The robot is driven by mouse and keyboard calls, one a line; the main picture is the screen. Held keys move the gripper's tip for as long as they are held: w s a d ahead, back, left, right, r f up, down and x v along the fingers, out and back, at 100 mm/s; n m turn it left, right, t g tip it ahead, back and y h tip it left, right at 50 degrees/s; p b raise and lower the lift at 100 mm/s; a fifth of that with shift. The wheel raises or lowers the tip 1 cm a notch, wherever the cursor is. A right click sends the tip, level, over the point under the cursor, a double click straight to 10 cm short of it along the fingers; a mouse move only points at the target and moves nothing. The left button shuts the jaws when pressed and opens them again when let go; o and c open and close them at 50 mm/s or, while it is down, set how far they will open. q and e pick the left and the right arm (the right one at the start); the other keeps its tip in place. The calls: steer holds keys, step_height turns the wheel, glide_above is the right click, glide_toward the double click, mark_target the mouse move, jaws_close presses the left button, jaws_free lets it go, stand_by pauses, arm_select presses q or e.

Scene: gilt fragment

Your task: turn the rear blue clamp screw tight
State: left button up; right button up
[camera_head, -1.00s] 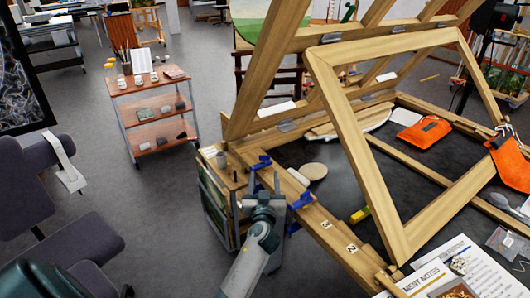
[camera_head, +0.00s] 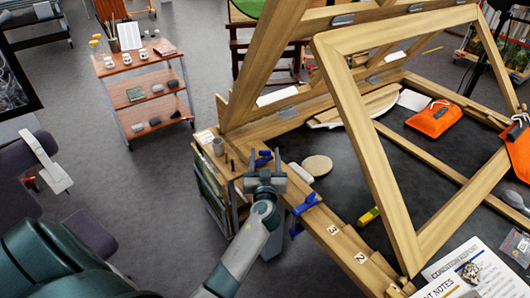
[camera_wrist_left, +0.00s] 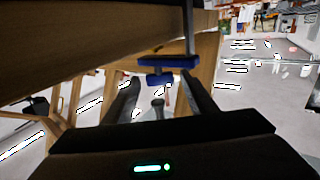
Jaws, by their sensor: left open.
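The rear blue clamp (camera_head: 263,157) sits on the wooden edge beam of the easel table, beside the small side shelf. My left gripper (camera_head: 264,161) is at this clamp, coming from the near side, with its fingers apart. In the left wrist view the blue clamp (camera_wrist_left: 168,62) is just ahead of the open left gripper (camera_wrist_left: 160,84). A grey screw end (camera_wrist_left: 158,104) shows between the two fingers, with no clear contact. The gripper partly hides the clamp and screw in the head view. My right gripper is not in view.
A second blue clamp (camera_head: 306,204) is nearer on the same beam (camera_head: 343,238). A tilted wooden frame (camera_head: 375,150) rises to the right.

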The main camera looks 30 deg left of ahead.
arm_select(q)
steer(key=c, duration=1.1)
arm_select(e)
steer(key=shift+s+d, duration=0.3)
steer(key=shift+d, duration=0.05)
arm_select(q)
steer(key=shift+s+a+r+m+t+h, duration=0.1)
steer(key=shift+m+t+h, duration=0.2)
steer(key=shift+m+h, duration=0.15)
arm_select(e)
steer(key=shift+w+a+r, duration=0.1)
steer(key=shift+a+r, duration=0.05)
